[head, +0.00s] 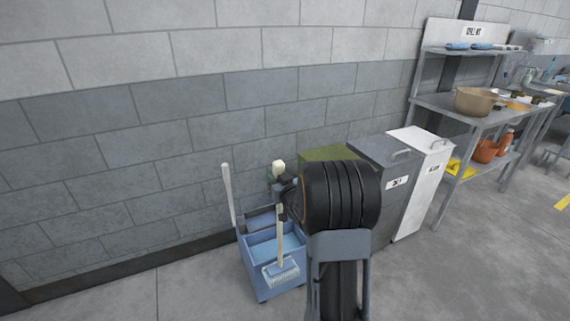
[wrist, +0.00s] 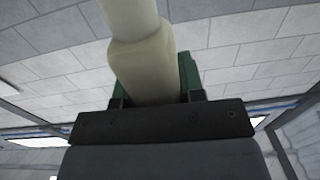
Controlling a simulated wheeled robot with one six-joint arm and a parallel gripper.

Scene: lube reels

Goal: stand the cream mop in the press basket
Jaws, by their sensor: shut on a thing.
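The cream mop (head: 281,235) hangs nearly upright, its pale strand head (head: 281,273) at the bottom. In the head view the head overlaps the front of the blue bucket; I cannot tell whether it touches it. My gripper (head: 277,181) is shut on the upper handle, just below its cream top. In the wrist view the thick cream handle (wrist: 146,72) fills the space between the green jaws (wrist: 187,76). The press basket (head: 261,219) seems to be the part at the back top of the blue bucket (head: 257,270), partly behind the mop handle.
A pale lever (head: 228,195) rises at the bucket's left. A grey bin (head: 390,168) and a white bin (head: 419,180) stand to the right, beside an olive-lidded one (head: 331,153). A steel shelf with a pot (head: 474,101) is farther right. Floor at left is clear.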

